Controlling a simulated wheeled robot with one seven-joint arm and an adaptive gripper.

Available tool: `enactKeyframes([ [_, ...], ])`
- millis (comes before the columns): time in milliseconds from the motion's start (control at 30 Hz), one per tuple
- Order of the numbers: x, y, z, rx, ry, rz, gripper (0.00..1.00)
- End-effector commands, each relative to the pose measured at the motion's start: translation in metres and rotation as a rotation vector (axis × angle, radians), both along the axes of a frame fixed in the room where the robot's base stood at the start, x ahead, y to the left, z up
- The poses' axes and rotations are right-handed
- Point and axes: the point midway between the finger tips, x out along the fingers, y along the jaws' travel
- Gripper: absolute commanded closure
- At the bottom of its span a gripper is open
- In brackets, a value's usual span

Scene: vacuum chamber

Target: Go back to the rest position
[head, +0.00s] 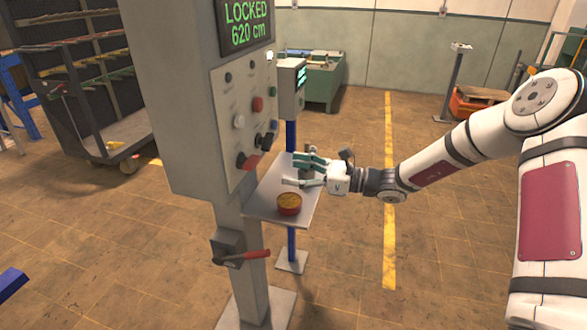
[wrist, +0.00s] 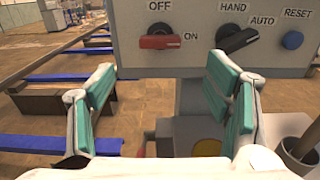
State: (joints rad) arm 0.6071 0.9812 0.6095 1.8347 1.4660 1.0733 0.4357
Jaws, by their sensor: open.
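My gripper (head: 304,172) is open and empty, with its green-padded fingers apart. In the head view it is above the small grey shelf (head: 262,207) of the control post and reaches toward the left. In the wrist view the two fingers (wrist: 160,105) frame the lower edge of the control panel (wrist: 205,55). A red rotary switch (wrist: 160,42) marked OFF and ON is on that panel ahead of the fingers, and it also shows in the head view (head: 247,162). No contact between fingers and panel shows.
A red-handled lever (head: 245,256) sticks out lower on the post. The post's screen (head: 246,22) reads LOCKED 620 cm. The floor around the yellow line (head: 389,200) is clear.

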Motion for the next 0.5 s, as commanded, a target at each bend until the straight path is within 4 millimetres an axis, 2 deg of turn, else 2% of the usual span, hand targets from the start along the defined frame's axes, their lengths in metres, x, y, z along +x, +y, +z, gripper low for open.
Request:
enactKeyframes([
  [167,-0.014,0.009,0.007,-0.069,-0.044,0.052,0.28],
  [367,-0.066,0.027,0.025,-0.320,-0.206,0.236,0.28],
  [500,-0.107,0.028,0.036,-0.517,-0.338,0.376,0.28],
])
